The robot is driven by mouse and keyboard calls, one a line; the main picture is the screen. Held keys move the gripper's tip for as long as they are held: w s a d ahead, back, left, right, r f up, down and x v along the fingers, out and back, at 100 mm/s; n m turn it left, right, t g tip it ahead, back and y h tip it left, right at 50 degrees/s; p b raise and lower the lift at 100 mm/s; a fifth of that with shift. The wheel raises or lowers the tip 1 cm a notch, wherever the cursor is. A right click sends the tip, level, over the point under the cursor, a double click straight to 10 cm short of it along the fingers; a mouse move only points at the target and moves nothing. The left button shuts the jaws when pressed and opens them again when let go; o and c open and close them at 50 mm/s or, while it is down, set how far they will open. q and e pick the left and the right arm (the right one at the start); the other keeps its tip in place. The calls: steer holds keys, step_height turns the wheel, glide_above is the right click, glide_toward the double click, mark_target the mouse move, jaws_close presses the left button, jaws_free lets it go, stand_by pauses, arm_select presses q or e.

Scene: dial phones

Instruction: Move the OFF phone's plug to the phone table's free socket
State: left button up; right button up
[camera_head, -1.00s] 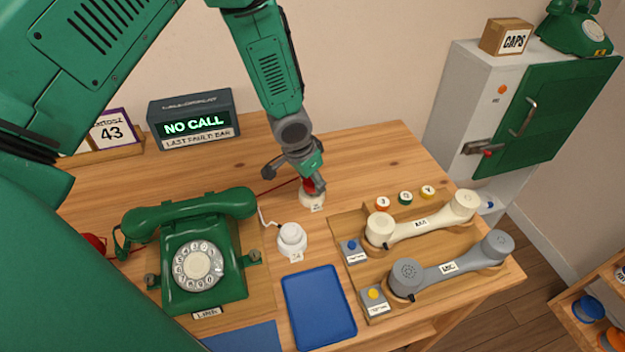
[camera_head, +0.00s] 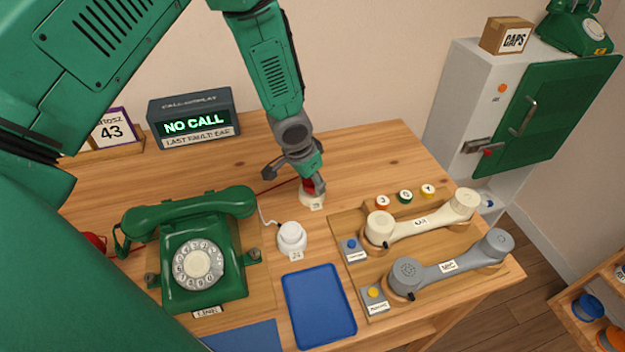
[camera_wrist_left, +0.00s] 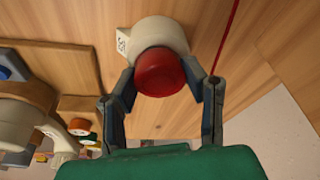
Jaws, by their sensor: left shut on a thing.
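My left gripper (camera_head: 308,184) is shut on a red plug (camera_head: 307,186) at the back middle of the table. The red plug also shows in the left wrist view (camera_wrist_left: 160,73), between the two fingers, at a white round socket (camera_wrist_left: 158,36). That labelled socket shows below the gripper in the head view (camera_head: 312,200). A red cord (camera_head: 280,185) runs left from the plug. A second white socket (camera_head: 291,237) with a white plug and pale cord stands nearer the front. A green dial phone (camera_head: 203,262) stands at left. My right gripper is not in view.
A cream handset (camera_head: 425,222) and a grey handset (camera_head: 450,268) lie in a wooden tray at right. A blue tray (camera_head: 318,305) lies at the front. A display (camera_head: 193,120) reads NO CALL. A cabinet (camera_head: 465,110) stands at back right.

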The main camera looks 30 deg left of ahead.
arm_select(q)
steer(key=shift+f, duration=0.3)
steer(key=o, duration=1.2)
steer(key=shift+r, duration=0.15)
steer(key=v, duration=1.1)
steer(key=shift+s+r, duration=0.15)
steer(key=shift+r, duration=0.15)
